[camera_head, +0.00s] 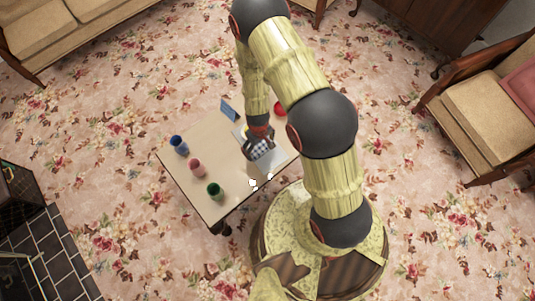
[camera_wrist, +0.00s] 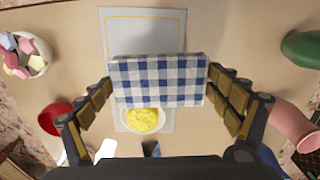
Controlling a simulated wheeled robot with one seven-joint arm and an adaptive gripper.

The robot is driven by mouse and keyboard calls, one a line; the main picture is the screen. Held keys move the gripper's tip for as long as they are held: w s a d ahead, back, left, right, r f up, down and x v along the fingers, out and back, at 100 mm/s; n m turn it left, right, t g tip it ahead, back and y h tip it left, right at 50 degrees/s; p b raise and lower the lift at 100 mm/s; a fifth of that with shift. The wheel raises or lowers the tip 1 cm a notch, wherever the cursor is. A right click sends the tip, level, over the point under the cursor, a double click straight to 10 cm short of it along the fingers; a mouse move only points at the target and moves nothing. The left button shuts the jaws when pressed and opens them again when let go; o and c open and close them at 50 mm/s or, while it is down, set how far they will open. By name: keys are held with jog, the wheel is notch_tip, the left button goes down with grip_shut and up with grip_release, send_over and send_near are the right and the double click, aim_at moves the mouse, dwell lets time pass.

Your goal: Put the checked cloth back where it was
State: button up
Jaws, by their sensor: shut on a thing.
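The checked cloth (camera_wrist: 158,80), blue and white and folded into a flat block, is between the fingers of my gripper (camera_wrist: 160,88) in the wrist view. Both fingers press on its left and right ends. Beneath it is a pale grey mat (camera_wrist: 143,27) with a yellow line border; the cloth hides the mat's middle. How high the cloth is above the mat, I cannot tell. In the head view my gripper (camera_head: 260,145) is over the right part of the table (camera_head: 225,150), with the cloth (camera_head: 263,150) partly showing below it.
A white bowl of yellow food (camera_wrist: 143,119) is on the mat near the cloth. A bowl of coloured pieces (camera_wrist: 22,54), a red cup (camera_wrist: 55,118), a pink cup (camera_wrist: 292,125) and a green cup (camera_wrist: 302,48) surround it.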

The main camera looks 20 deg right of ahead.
aim_at(268, 154)
jog(key=d+f+b, duration=0.1)
jog(key=f, duration=0.1)
jog(key=d+f+b, duration=0.1)
jog(key=d, duration=0.1)
jog(key=shift+s+f, duration=0.1)
jog(key=shift+f, duration=0.3)
jog(key=f+b, duration=0.1)
jog(key=f, duration=0.1)
jog(key=f+b, duration=0.1)
jog(key=shift+s+d+f+b, duration=0.1)
jog(key=shift+d+f+b, duration=0.1)
jog(key=shift+f+b, duration=0.15)
jog(key=shift+r, duration=0.15)
jog(key=o, duration=0.8)
